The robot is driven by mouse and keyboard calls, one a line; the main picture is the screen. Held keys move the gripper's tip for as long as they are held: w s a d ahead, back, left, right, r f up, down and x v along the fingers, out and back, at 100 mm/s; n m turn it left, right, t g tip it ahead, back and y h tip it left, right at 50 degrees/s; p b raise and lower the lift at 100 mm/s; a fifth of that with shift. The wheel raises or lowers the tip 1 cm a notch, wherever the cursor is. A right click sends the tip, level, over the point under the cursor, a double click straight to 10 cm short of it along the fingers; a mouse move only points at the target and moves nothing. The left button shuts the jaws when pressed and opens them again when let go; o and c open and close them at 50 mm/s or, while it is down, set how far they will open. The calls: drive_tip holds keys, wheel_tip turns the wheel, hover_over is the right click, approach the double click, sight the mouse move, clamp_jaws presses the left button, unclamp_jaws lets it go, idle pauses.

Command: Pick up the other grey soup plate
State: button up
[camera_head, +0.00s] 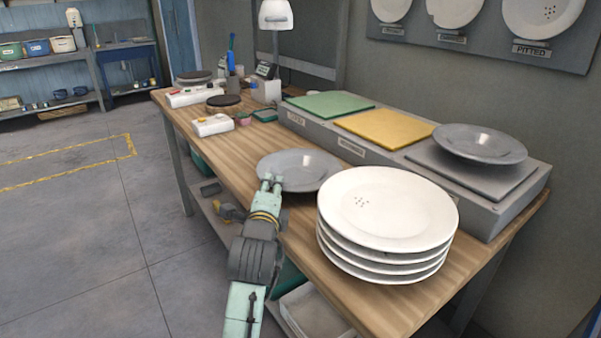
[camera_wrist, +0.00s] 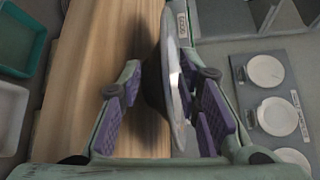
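A grey soup plate (camera_head: 303,168) lies on the wooden bench, left of the stacked white plates. My gripper (camera_head: 270,183) is at its near left rim. In the wrist view, my gripper (camera_wrist: 168,88) is open, with its purple-padded fingers on either side of the plate's rim (camera_wrist: 174,75), seen nearly edge-on. A clear gap shows between the left finger and the plate; the right finger is close to it, and I cannot tell whether it touches. Another grey soup plate (camera_head: 480,143) rests on the grey pad (camera_head: 440,160) at the right.
Several stacked white plates (camera_head: 385,205) stand close to the right of my gripper. A raised grey unit (camera_head: 400,172) with green (camera_head: 330,104) and yellow (camera_head: 385,128) pads runs along the back. Small devices (camera_head: 213,125) stand at the bench's far end.

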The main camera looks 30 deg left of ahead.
drive_tip(key=p+x, duration=0.1)
drive_tip(key=x, duration=0.2)
drive_tip(key=p+x, duration=0.1)
drive_tip(key=x, duration=0.1)
drive_tip(key=shift+w+a+p, duration=0.15)
drive_tip(key=shift+a+p, duration=0.25)
drive_tip(key=shift+a, duration=0.15)
drive_tip(key=shift+w+a+f, duration=0.1)
drive_tip(key=shift+w+a, duration=0.05)
drive_tip(key=shift+w, duration=0.15)
clamp_jaws()
drive_tip(key=shift+f, duration=0.1)
